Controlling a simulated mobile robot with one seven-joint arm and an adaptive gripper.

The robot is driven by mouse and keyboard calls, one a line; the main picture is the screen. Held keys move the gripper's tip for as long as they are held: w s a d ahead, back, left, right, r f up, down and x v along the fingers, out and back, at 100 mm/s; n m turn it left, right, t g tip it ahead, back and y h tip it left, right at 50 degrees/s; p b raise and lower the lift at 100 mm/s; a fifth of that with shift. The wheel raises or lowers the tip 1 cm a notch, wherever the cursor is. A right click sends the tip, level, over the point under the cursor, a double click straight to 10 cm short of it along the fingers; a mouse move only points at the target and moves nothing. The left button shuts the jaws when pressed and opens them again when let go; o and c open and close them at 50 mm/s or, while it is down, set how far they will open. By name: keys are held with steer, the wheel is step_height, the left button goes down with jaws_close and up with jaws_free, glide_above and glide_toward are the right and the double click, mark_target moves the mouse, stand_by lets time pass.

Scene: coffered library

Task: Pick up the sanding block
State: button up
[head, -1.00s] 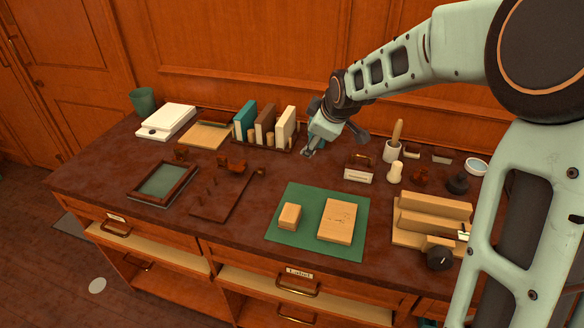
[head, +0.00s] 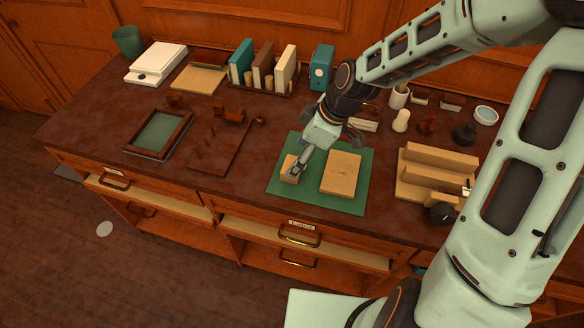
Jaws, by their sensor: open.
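The sanding block, which I take to be the small pale wooden block (head: 286,173), sits on the left part of the green mat (head: 321,205) in the head view. A larger flat wooden piece (head: 341,173) lies to its right on the same mat. My gripper (head: 297,172) is open and points down at the small block, its fingers covering the block's right part. I cannot tell whether the fingers are around the block or just above it.
Right of the mat stands a stepped wooden rack (head: 435,175) with a dark round item (head: 442,212) in front. A dark frame (head: 160,134) and a brown board (head: 215,160) lie to the left. Upright books (head: 264,66) stand behind. The mat's front is clear.

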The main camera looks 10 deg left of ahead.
steer(key=shift+x, duration=2.8)
steer(key=shift+w+d, duration=0.1)
steer(key=shift+d, duration=0.1)
steer(key=shift+c, duration=0.6)
steer(key=c, duration=1.2)
steer(key=shift+o, duration=0.2)
